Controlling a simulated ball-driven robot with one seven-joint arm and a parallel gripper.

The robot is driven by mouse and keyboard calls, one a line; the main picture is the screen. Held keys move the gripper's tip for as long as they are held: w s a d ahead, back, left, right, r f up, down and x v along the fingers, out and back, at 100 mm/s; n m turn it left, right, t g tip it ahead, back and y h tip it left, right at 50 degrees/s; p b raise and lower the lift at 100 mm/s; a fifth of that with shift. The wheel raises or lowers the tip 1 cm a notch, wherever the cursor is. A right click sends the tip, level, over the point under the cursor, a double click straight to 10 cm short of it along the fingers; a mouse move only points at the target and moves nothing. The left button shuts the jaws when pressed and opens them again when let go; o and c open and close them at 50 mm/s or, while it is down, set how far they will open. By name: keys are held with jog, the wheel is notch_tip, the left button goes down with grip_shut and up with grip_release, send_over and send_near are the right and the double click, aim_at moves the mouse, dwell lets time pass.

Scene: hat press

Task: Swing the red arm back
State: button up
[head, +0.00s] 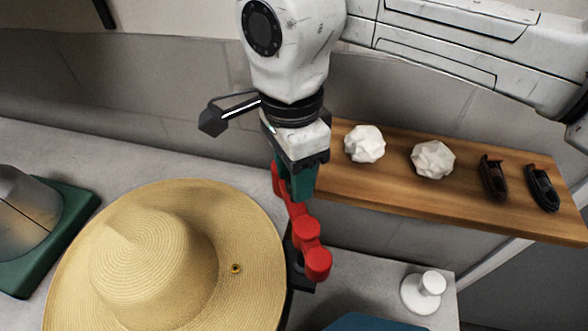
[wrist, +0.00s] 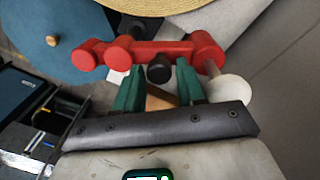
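The red arm (head: 307,229) is a bar with round knobs beside the straw hat's brim, in front of a dark post. In the wrist view the red arm (wrist: 150,52) runs across, just beyond my fingertips. My gripper (head: 297,185) hangs over its back end, hiding part of it. In the wrist view my gripper's green fingers (wrist: 156,68) stand apart, with a black knob (wrist: 159,69) showing beyond the gap. I cannot tell whether a finger touches the red arm.
The straw hat (head: 140,250) fills the front left; a green-based metal piece (head: 50,240) stands left of it. A wooden shelf (head: 390,197) at right holds two white lumps (head: 432,160) and two dark small boats (head: 493,177). A white knob (head: 425,290) and blue item (head: 372,322) are at front right.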

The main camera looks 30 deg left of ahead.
notch_tip(320, 180, up, 11)
jog(key=shift+w+a, duration=0.15)
jog(key=shift+a, duration=0.1)
jog(key=shift+f, duration=0.1)
